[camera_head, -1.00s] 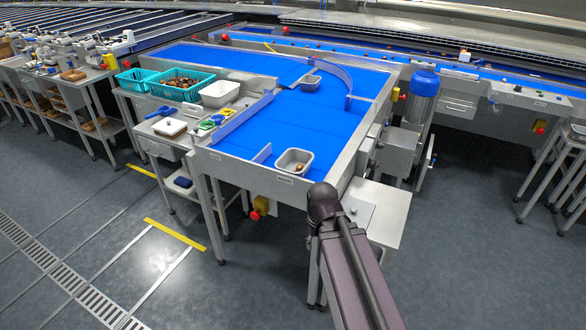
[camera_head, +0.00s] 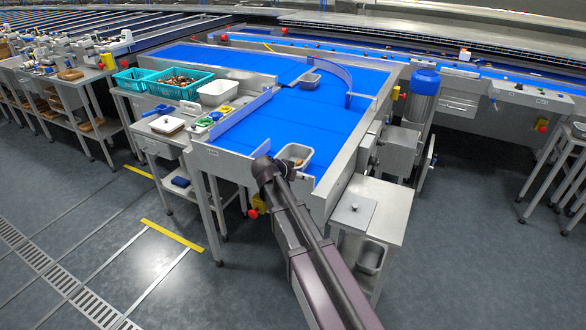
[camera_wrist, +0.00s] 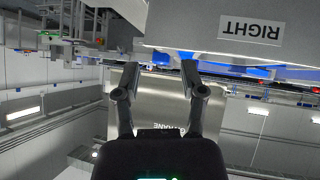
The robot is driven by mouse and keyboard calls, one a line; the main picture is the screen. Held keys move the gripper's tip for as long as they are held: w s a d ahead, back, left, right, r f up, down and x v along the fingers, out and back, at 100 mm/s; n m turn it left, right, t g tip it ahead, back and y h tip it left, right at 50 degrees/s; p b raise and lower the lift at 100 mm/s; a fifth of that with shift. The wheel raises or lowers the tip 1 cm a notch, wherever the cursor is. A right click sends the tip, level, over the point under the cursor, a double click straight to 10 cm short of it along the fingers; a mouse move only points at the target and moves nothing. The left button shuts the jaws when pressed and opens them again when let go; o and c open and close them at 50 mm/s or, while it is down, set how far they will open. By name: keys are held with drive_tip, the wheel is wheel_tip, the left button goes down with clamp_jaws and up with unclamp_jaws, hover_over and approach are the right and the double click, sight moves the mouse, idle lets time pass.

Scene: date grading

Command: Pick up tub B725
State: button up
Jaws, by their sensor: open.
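A grey tub (camera_head: 296,152) with something brown in it sits on the near end of the blue belt, partly hidden by my arm. A third grey tub (camera_head: 371,256) is on the shelf under the small steel side table. No tub number is readable, so I cannot tell which is B725. My gripper (camera_wrist: 160,82) is open and empty in the wrist view, with a grey panel labelled RIGHT (camera_wrist: 245,30) close above its fingers. In the head view my arm hides it.
The blue belt (camera_head: 300,115) is mostly bare, with raised steel side walls. A steel side table (camera_head: 385,203) with a flat plate stands at right. Teal crates (camera_head: 181,84) and a white bin (camera_head: 219,93) stand at left. Floor at lower left is open.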

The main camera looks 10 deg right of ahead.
drive_tip(key=w+a+r+m+t+h, duration=0.1)
drive_tip(key=w+a+r+t, duration=0.1)
drive_tip(key=w, duration=0.3)
drive_tip(key=shift+w+a+t+b, duration=0.3)
drive_tip(key=shift+w+a+b, duration=0.1)
drive_tip(key=shift+a, duration=0.4)
drive_tip(key=b+x, duration=0.3)
drive_tip(key=x, duration=0.4)
drive_tip(key=shift+w+d+f, duration=0.15)
drive_tip(key=shift+w+f, duration=0.05)
drive_tip(key=shift+w, duration=0.05)
drive_tip(key=shift+w+d+f+b, duration=0.15)
drive_tip(key=shift+w+d+b, duration=0.15)
drive_tip(key=shift+d+b, duration=0.1)
